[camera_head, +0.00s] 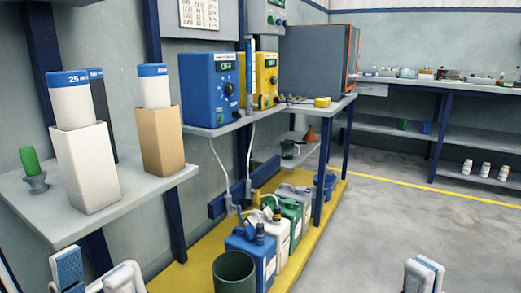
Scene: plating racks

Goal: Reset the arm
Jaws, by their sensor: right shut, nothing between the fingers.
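My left gripper (95,275) is at the bottom left edge, below the front of the left shelf. Its two fingertips stand apart with nothing seen between them, so it looks open. My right gripper (424,272) is at the bottom right, over the grey floor. Its fingertips are together and it holds nothing. The lower parts of both grippers are cut off by the picture's edge. Both grippers are apart from the objects around them.
The left shelf (160,187) bears a white box (88,170) and a tan box (161,140) with bottles. Blue (208,90) and yellow power units stand behind. Canisters (250,258) and a dark green bucket (234,272) stand on the yellow platform. The right floor (430,220) is clear.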

